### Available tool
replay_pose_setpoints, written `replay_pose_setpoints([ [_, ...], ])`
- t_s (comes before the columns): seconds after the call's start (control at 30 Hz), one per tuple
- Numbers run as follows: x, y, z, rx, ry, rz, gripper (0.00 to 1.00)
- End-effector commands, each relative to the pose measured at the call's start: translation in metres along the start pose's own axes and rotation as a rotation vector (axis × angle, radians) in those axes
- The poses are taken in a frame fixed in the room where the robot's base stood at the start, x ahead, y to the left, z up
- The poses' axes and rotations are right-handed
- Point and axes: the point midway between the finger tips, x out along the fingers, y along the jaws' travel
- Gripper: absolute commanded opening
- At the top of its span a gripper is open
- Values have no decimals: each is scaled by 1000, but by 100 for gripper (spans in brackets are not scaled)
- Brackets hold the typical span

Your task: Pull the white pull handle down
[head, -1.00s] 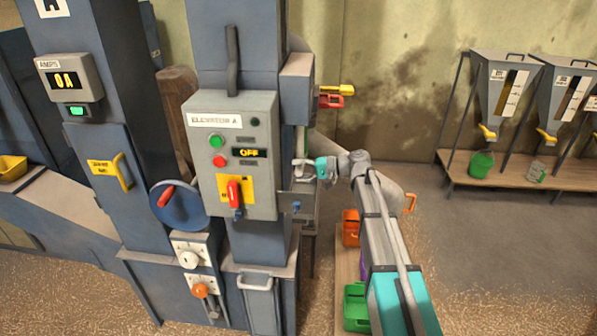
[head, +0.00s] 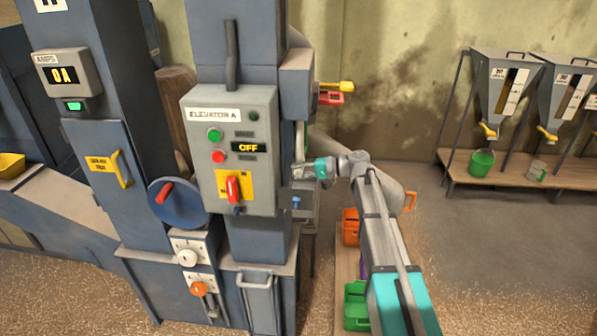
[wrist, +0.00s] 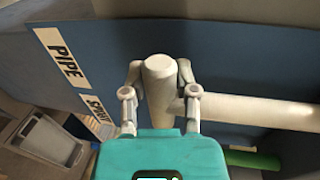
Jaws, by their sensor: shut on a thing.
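The white pull handle (wrist: 162,84) shows in the wrist view as a rounded white grip in the middle, with a white bar running off to the right. My gripper (wrist: 159,76) has one finger on each side of this grip and is shut on it. In the head view my gripper (head: 301,171) is at the right side of the grey-blue elevator housing, just right of the ELEVATOR A panel (head: 235,150). The handle is too small and covered to make out clearly there.
A blue plate with a PIPE label (wrist: 60,57) lies behind the handle. A green rod (wrist: 252,160) is below its bar. In the head view, red and yellow handles (head: 332,94) stick out above my gripper. Orange (head: 350,227) and green bins (head: 357,305) stand below my arm.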

Motion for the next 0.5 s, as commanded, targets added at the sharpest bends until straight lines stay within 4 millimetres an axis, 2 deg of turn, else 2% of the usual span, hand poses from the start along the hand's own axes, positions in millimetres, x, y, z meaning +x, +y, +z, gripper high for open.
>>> replay_pose_setpoints([
  [0.03,2,10,1,0,-1,2,0],
  [0.5,10,49,1,0,-2,3,0],
])
